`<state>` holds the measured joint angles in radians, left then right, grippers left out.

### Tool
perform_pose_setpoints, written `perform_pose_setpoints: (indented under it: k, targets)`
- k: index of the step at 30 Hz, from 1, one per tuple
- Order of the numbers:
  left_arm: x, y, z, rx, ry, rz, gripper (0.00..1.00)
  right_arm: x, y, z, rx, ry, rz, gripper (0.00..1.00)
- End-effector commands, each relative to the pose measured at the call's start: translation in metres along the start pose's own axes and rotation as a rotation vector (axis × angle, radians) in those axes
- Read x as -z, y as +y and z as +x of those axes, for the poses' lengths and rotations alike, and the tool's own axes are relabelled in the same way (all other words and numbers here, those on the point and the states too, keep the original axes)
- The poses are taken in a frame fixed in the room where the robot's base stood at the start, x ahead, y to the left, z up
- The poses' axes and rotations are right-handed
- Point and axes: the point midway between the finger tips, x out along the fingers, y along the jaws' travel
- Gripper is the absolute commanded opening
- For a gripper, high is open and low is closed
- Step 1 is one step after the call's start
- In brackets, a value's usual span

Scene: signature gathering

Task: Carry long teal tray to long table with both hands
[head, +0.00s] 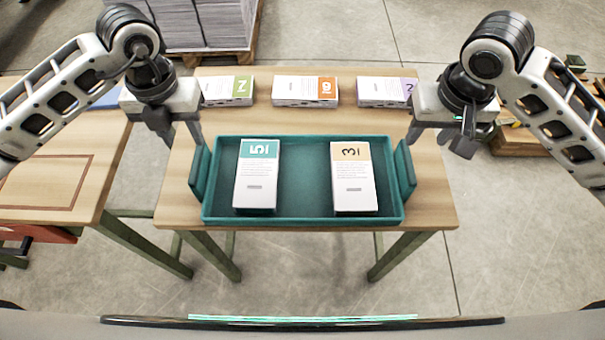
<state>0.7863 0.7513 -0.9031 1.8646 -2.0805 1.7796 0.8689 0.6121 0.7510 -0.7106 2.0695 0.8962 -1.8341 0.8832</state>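The long teal tray (300,215) lies on a wooden table (430,205), near its front edge, with an upright handle at each short end. In it stand a stack with a teal band (256,180) at the left and a stack with an orange band (353,182) at the right. My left gripper (180,138) is above and behind the tray's left handle (199,172). My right gripper (437,143) is above and behind the right handle (405,168). Neither visibly grips a handle. The finger gaps are hard to make out.
Three paper stacks stand along the table's back edge: green-marked (227,90), orange-marked (305,91) and purple-marked (385,91). Another wooden table (60,165) stands close by at left. A loaded pallet (205,25) is behind. Bare floor (520,230) lies to the right.

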Motion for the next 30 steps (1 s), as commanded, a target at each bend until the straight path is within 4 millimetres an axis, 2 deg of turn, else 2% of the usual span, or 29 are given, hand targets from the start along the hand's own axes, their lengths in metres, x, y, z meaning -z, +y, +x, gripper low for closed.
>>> perform_pose_setpoints:
  k: [1,9,15,21,30]
  targets:
    - [0.002,0.000,0.012,0.000,0.006,-0.001,0.40,-0.001,0.001,0.011,-0.002,-0.005,0.000,0.40]
    - [0.001,0.000,0.065,0.000,0.005,-0.001,0.40,-0.001,0.000,0.065,-0.001,-0.004,-0.001,0.40]
    - [0.001,0.000,0.095,0.001,0.003,-0.001,0.40,-0.001,0.000,0.095,-0.001,-0.003,-0.001,0.40]
    - [0.000,0.000,0.109,0.001,0.000,0.000,0.40,0.000,0.000,0.109,0.001,0.000,-0.001,0.40]
    - [0.000,0.000,0.111,0.001,0.000,0.001,0.40,0.000,0.000,0.111,0.001,0.000,-0.002,0.40]
